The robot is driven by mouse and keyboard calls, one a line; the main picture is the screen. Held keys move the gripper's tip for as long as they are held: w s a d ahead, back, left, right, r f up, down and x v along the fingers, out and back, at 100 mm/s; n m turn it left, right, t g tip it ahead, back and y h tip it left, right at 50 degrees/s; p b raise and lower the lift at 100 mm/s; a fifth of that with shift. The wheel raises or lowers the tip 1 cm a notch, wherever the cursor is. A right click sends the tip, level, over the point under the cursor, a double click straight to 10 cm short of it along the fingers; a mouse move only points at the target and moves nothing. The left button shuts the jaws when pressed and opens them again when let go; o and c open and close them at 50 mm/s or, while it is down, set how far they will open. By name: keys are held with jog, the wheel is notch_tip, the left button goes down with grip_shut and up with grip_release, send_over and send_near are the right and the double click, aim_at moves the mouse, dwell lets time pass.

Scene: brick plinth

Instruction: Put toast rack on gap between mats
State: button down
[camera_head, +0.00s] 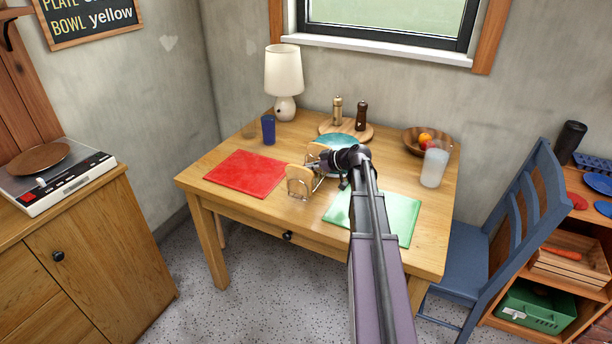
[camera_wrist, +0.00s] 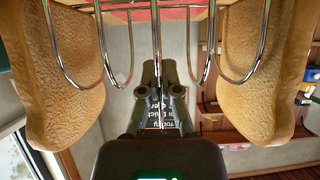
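The toast rack (camera_head: 314,182) is wire, with bread slices standing in it. In the head view it is near the front middle of the table, between the red mat (camera_head: 246,173) on the left and the green mat (camera_head: 397,217) on the right. My gripper (camera_head: 322,166) reaches it from the right. In the wrist view, turned upside down, my gripper's fingertips (camera_wrist: 159,68) are close together around a middle wire of the rack (camera_wrist: 207,45), with toast on both sides. Whether the rack's base touches the table is unclear.
A lamp (camera_head: 285,85), blue cup (camera_head: 268,130), fruit bowl (camera_head: 412,143) and frosted cup (camera_head: 434,168) stand around the table. A blue chair (camera_head: 520,205) is at right.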

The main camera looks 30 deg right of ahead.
jog(key=shift+w, duration=0.1)
jog(key=shift+w+a, duration=0.1)
jog(key=shift+w, duration=0.15)
jog(key=shift+w+a+f+b, duration=0.15)
jog(key=shift+w+f+b, duration=0.1)
jog(key=shift+f+b, duration=1.55)
jog(key=shift+b, duration=0.05)
jog(key=shift+f, duration=0.1)
jog(key=c, duration=0.8)
grip_release()
